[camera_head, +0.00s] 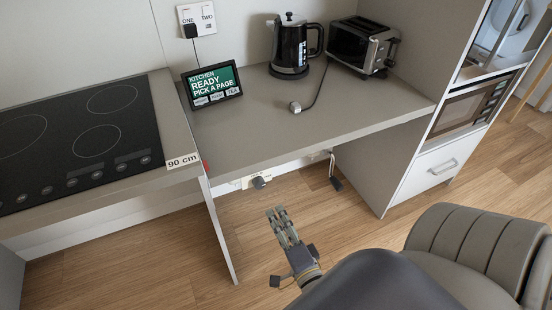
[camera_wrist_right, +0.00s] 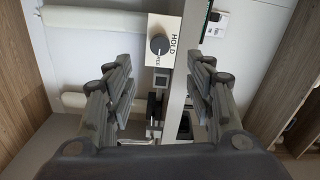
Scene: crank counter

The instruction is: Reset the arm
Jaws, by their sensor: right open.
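My right gripper (camera_head: 279,214) is in the open space below and in front of the counter, above the wooden floor. It holds nothing. In the right wrist view its two fingers (camera_wrist_right: 160,85) stand wide apart. A dark round knob (camera_head: 259,182) sits on a cream plate under the counter's front edge, up and left of the gripper. In the right wrist view the knob (camera_wrist_right: 160,44) shows beyond the fingers, on a plate marked HOLD and FREE. A crank (camera_head: 334,173) with a dark handle hangs under the counter to the right, apart from the gripper. My left gripper is not in view.
The counter (camera_head: 240,138) holds a tablet (camera_head: 211,86), a kettle (camera_head: 290,48) and a toaster (camera_head: 362,46). A cooktop (camera_head: 80,135) lies at left. A cabinet with a microwave (camera_head: 462,107) stands at right, a chair (camera_head: 475,245) in front. The floor beneath the counter is open.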

